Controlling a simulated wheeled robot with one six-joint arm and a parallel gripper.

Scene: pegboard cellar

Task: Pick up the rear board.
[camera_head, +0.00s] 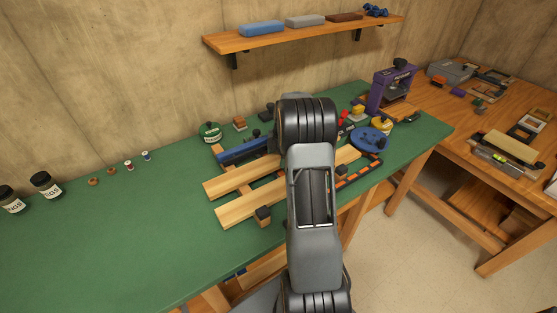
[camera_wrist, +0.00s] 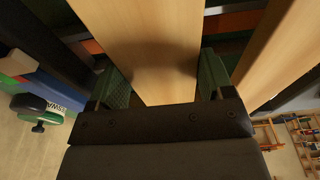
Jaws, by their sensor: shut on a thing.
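The rear board (camera_head: 238,177) is a pale wooden plank on the green bench, left of my arm in the head view. In the wrist view the rear board (camera_wrist: 145,40) runs between the two green finger pads of my gripper (camera_wrist: 163,82). My gripper is shut on it across its width. The front board (camera_head: 248,204) lies parallel and nearer. It also shows in the wrist view (camera_wrist: 285,50) to the right, outside the fingers. My arm hides my gripper and the middle of both boards in the head view. I cannot tell whether the rear board is lifted.
A blue tool (camera_head: 243,151) lies close behind the rear board. A small wooden block (camera_head: 263,215) is by the front board. A blue disc (camera_head: 369,139) and a purple machine (camera_head: 391,90) stand to the right.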

